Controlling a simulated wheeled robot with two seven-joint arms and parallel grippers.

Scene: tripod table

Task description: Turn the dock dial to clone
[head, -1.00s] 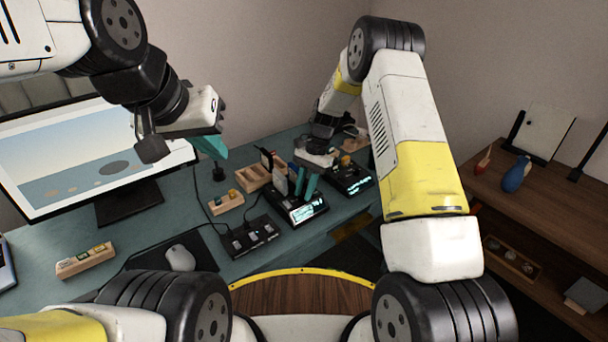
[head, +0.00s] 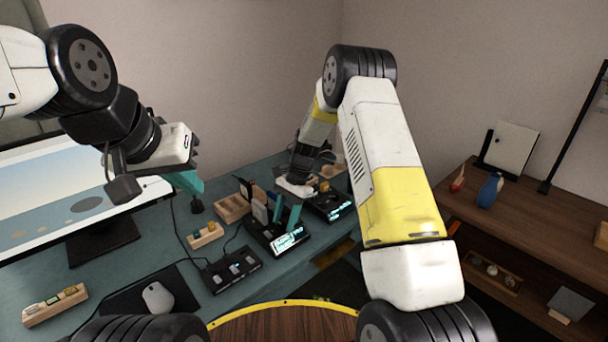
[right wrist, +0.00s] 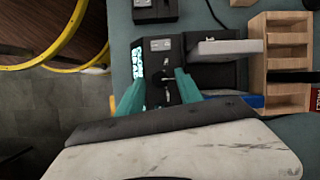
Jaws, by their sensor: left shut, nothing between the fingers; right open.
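The black dock (head: 271,243) with a lit screen (head: 289,239) stands on the desk. It also shows in the right wrist view (right wrist: 153,31), where its small dark dial (right wrist: 166,79) lies between my fingertips. A light grey drive (head: 260,213) stands upright in the dock. My right gripper (head: 286,214) is open, teal fingers pointing down at the dock; in the right wrist view its fingertips (right wrist: 160,88) are either side of the dial. I cannot tell whether they touch it. The screen text is too small to read. My left gripper (head: 190,184) is shut and empty, above the desk near the monitor.
A second black device (head: 335,205) with a lit screen stands right of the dock. A wooden rack (head: 232,207) is behind it, a black hub (head: 233,268) to its left. A mouse (head: 158,297) and monitor (head: 105,242) are further left. Shelves (head: 540,235) stand at the right.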

